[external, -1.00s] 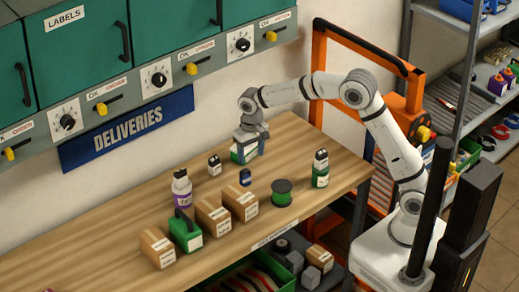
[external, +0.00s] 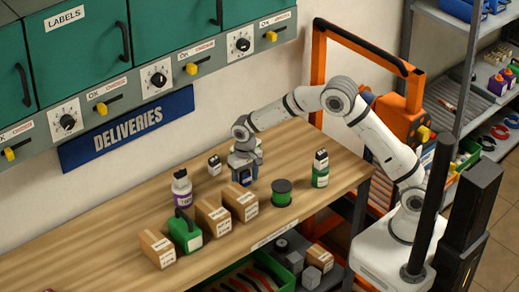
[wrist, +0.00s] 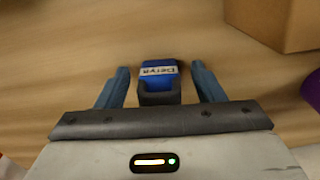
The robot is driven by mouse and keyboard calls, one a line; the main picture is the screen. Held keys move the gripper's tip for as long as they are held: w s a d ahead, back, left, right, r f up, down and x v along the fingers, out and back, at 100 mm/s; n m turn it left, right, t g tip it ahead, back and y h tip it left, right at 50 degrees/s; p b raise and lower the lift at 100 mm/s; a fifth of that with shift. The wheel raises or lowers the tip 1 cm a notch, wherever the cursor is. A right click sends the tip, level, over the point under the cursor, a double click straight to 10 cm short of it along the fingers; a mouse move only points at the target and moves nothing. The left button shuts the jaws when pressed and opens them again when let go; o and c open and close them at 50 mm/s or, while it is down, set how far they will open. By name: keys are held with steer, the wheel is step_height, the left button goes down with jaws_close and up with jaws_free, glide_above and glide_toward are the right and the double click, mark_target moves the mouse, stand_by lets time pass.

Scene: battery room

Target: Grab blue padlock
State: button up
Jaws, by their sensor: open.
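The blue padlock (wrist: 158,72) stands on the wooden bench, with a pale lettered label and a dark part towards my gripper. My gripper (wrist: 160,78) is open, with one finger on each side of the padlock and a visible gap on both sides in the wrist view. In the external view my gripper (external: 244,178) is low over the bench, and the padlock (external: 246,178) shows between its fingers, partly hidden. I cannot tell whether the fingertips touch the bench.
On the bench (external: 120,223), cardboard boxes (external: 241,205) and a green spool (external: 282,193) stand in front of my gripper. A purple-labelled bottle (external: 182,189) and a small white-and-black item (external: 214,165) are to the left. A green-and-white bottle (external: 320,170) is to the right.

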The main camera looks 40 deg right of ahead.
steer(key=c, duration=1.1)
